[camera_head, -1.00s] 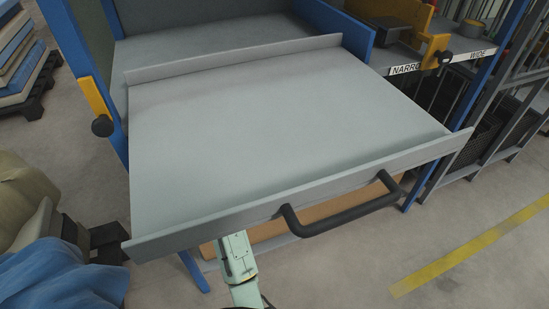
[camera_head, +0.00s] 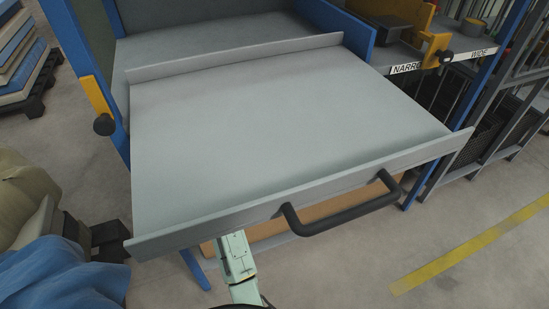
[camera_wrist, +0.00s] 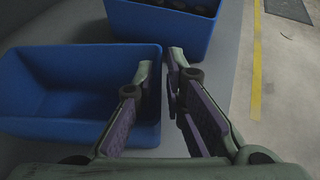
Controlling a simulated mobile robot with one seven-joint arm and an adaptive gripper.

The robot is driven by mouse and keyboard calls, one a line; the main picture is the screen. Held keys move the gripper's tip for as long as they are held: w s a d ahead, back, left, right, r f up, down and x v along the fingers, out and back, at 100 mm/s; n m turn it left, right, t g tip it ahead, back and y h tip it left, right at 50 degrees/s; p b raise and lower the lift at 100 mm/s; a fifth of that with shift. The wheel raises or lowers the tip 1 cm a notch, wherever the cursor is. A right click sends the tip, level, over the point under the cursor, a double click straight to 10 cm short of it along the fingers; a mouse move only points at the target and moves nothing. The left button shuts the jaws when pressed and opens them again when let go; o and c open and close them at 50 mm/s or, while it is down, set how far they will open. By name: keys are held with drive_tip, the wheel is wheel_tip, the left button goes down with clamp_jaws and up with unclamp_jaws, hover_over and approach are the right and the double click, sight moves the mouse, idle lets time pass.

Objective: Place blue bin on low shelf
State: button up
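In the wrist view an empty blue bin (camera_wrist: 60,85) stands at the left on a grey surface. A second blue bin (camera_wrist: 165,32) is at the top, with dark round things in it. My gripper (camera_wrist: 160,60) is open. Its left finger overlaps the first bin's right side and its right finger is outside that side, with a gap between the tips. I cannot tell whether either finger touches the bin. The head view shows neither bin nor my gripper; the pulled-out grey shelf (camera_head: 270,120) hides what is under it.
The grey shelf is bare, with a black handle (camera_head: 345,213) on its front edge. Labels "NARROW" and "WIDE" mark a rack (camera_head: 445,62) at the right. A draped blue cloth (camera_head: 65,275) is at the lower left. Floor with a yellow stripe (camera_head: 470,245) is clear at the right.

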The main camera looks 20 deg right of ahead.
drive_tip(key=shift+o, duration=1.2)
drive_tip(key=shift+r, duration=0.1)
drive_tip(key=v, duration=1.2)
